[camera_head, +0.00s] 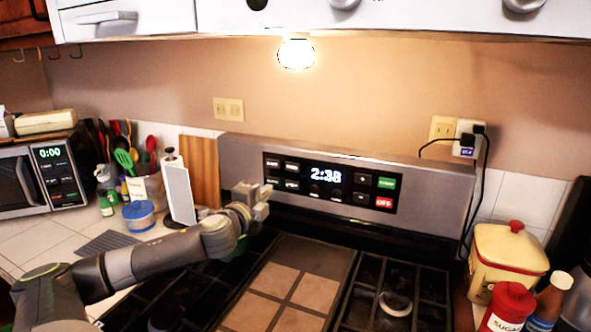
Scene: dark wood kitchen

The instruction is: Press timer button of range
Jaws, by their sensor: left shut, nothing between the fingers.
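The range (335,217) stands in the middle, with a steel back panel and a dark control strip (330,176). The strip's clock display (326,176) reads 2:38. Small pale-labelled buttons (292,166) sit left of the display; their labels are too small to read, so I cannot tell which is the timer. Right of it are a green button (386,183) and a red OFF button (384,202). My left gripper (264,191) is shut and empty, at the lower left corner of the strip. I cannot tell whether it touches the panel. My right gripper is out of view.
The cooktop has dark grates (372,290) and a tiled centre griddle (290,290). Right are a cream canister (507,258), a red sugar jar (509,305) and hanging cords (484,185).

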